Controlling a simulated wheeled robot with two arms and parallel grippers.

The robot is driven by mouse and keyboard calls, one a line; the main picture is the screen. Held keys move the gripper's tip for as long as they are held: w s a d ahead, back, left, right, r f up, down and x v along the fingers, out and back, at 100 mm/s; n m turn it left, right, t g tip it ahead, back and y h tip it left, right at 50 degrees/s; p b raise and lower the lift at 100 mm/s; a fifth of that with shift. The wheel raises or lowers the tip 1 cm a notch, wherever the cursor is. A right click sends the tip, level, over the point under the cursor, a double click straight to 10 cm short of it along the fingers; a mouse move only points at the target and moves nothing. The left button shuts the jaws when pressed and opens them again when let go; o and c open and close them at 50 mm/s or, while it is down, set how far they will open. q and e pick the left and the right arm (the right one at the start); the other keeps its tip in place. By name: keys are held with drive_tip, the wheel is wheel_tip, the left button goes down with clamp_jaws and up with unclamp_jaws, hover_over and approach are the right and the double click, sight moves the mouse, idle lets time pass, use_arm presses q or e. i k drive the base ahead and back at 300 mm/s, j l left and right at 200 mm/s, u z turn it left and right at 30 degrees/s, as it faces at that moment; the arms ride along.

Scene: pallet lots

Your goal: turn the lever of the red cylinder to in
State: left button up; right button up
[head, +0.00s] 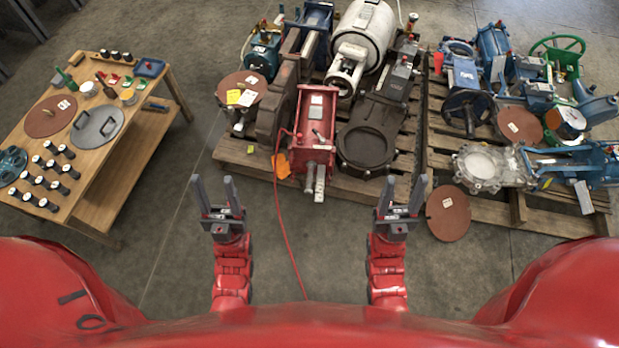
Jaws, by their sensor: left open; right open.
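The red cylinder (316,125) lies on the left pallet, in the upper middle of the head view. A red hose runs from its left side down to the floor. A small lever or fitting (319,137) shows on its near part, too small to read its position. My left gripper (213,194) is open and empty over the floor, to the left of and nearer than the cylinder. My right gripper (404,193) is open and empty, to the right of and nearer than the cylinder. Neither gripper touches anything.
The left pallet (240,158) and right pallet (540,217) carry several valves and actuators. A wooden table (95,150) with discs and small parts stands at the left. A brown disc (448,213) leans by the right pallet. The floor before the left pallet is clear except for the red hose (282,215).

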sight(322, 141)
drive_tip(key=i+z, duration=0.45)
drive_tip(key=i, duration=0.65)
